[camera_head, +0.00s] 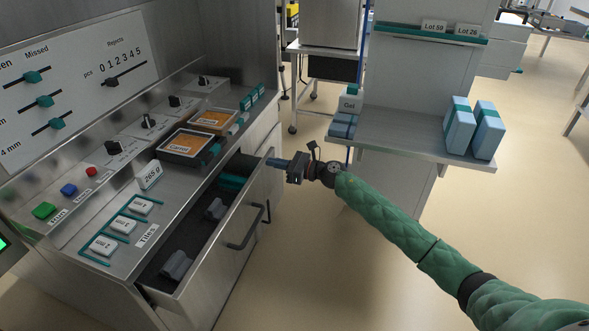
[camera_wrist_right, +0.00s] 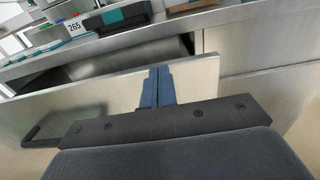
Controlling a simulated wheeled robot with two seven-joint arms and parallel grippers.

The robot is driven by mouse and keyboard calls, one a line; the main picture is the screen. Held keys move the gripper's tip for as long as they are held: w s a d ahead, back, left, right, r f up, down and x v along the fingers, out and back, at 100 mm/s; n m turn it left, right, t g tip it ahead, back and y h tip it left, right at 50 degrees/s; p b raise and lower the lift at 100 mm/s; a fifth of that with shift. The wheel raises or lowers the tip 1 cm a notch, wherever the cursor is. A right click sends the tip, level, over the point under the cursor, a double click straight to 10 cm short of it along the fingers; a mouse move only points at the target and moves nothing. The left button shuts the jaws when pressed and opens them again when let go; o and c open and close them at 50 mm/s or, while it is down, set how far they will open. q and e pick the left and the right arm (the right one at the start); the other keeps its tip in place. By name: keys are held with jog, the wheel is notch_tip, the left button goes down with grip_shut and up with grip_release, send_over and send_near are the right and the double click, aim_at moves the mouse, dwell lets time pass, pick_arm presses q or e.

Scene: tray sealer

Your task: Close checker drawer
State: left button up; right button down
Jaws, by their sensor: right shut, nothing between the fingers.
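The checker drawer (camera_head: 222,254) is a steel drawer pulled out from the metal console, with a dark bar handle (camera_head: 247,228) on its front. Inside lie grey rolled items (camera_head: 176,265) and a teal item (camera_head: 231,181). My right gripper (camera_head: 272,162) is shut and empty, with its blue fingers at the top edge of the drawer front, near its far end. In the right wrist view the shut fingers (camera_wrist_right: 157,86) lie against or just before the drawer front (camera_wrist_right: 95,100); I cannot tell if they touch. My left gripper is not in view.
The console top (camera_head: 82,219) holds white tiles, knobs, buttons and orange-topped boxes (camera_head: 187,144) above the drawer. A shelf unit (camera_head: 408,138) with blue boxes (camera_head: 458,124) stands behind my right arm. The floor before the drawer is clear.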

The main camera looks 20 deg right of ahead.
jog(key=x, duration=0.7)
jog(key=shift+b, duration=0.35)
jog(key=shift+w+a, duration=0.1)
jog(key=shift+a, duration=0.05)
